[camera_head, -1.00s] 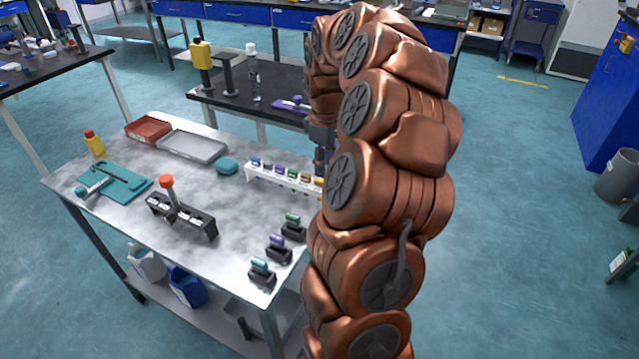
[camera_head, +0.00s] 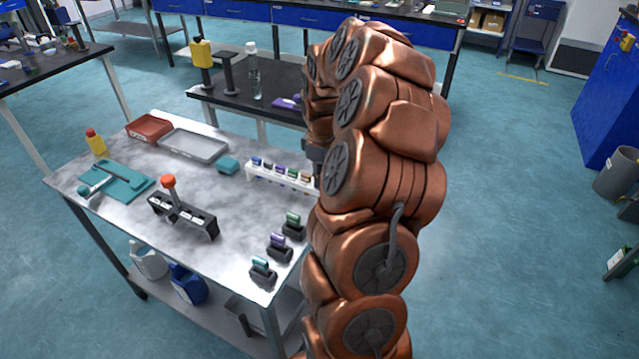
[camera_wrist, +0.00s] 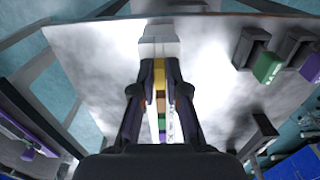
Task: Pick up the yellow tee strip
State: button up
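The yellow tee strip (camera_wrist: 159,74) stands at the end of the row of coloured strips in the wrist view. The white rack (camera_wrist: 160,46) holds the row, with brown, green and purple strips beyond the yellow one. My gripper (camera_wrist: 159,80) is over the rack, with one finger on each side of the yellow strip. The fingers are apart with narrow gaps beside it; contact cannot be made out. In the head view my copper arm hides the gripper and the yellow strip, while the rack (camera_head: 274,182) and several other strips show left of the arm.
Three small black holders (camera_head: 264,277) with coloured strips stand near the table's front right. A black stand with a red-topped lever (camera_head: 183,215), a teal mat (camera_head: 128,188), a grey tray (camera_head: 193,147) and a red tray (camera_head: 149,129) lie farther left. The table's middle is clear.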

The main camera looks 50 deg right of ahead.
grip_shut()
jog(key=shift+r, duration=0.1)
notch_tip(320, 180, up, 10)
jog(key=b, duration=0.1)
jog(key=shift+b, duration=0.4)
